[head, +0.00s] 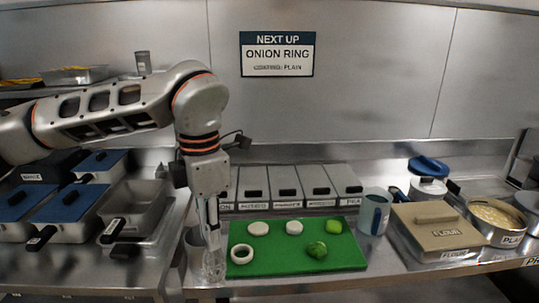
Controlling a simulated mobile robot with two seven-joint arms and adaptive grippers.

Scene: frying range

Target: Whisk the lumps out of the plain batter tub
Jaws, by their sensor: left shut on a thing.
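The plain batter tub (511,239) stands at the right, a round metal tub with a label that reads PLAIN. Pale batter (493,215) with a bumpy surface shows inside it. My left gripper (207,200) points down at the left of the green board, far from the tub. It is shut on the handle of what looks like a wire whisk (214,263), whose wire end hangs down near the counter's front. Whether the whisk still touches the grey holder behind it I cannot tell. My right gripper is not in view.
A green board (285,266) holds an onion ring, pale slices and green pieces. A lidded flour box (438,232) and a grey-blue jug (374,214) stand between board and tub. Lidded bins (285,186) line the back. A wall sign (277,54) reads onion ring, coating plain.

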